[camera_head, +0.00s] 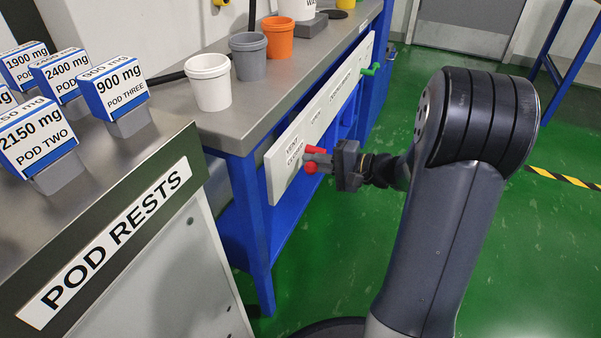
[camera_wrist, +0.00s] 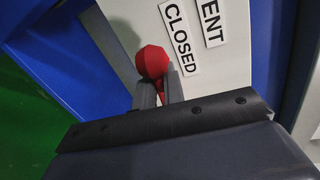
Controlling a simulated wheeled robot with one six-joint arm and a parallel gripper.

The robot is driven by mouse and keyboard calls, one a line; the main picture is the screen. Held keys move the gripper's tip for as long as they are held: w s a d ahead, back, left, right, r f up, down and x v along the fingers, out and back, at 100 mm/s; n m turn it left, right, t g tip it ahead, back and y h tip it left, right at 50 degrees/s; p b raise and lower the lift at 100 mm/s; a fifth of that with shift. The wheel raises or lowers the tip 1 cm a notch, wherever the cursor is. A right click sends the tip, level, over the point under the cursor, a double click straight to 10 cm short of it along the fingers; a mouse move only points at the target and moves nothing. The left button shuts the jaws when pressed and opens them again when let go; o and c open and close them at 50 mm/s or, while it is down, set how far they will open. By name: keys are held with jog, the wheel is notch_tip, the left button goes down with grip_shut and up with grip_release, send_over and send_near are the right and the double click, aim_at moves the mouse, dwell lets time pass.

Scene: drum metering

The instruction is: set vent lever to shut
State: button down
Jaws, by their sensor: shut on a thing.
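The vent lever (camera_head: 310,168) is red with a ball knob and sits at the near end of a white panel (camera_head: 325,112) on the bench front. Its knob also shows in the wrist view (camera_wrist: 153,62), close to the "CLOSED" label (camera_wrist: 179,35) and below the "VENT" label (camera_wrist: 212,20). A second red part (camera_head: 315,150) shows just above the knob in the head view. My gripper (camera_head: 322,160) is shut on the lever. In the wrist view its fingers (camera_wrist: 160,88) stand either side of the red stem, with the knob just beyond their tips. The lever's pivot is hidden.
A green handle (camera_head: 371,69) sticks out at the panel's far end. White (camera_head: 208,82), grey (camera_head: 248,56) and orange (camera_head: 278,37) cups stand on the grey bench top. Labelled pods (camera_head: 113,92) rest on the near-left counter (camera_head: 130,160). The green floor at right is open.

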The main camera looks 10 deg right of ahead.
jog(key=shift+s+a+f+n+b, duration=0.15)
jog(key=shift+f+n+b, duration=0.2)
jog(key=shift+n+b, duration=0.25)
jog(key=c, duration=1.6)
grip_release()
jog(key=p+v, duration=0.3)
jog(key=v, duration=0.7)
jog(key=shift+s+d+r, duration=0.1)
jog(key=shift+s+d, duration=0.15)
jog(key=shift+d, duration=0.05)
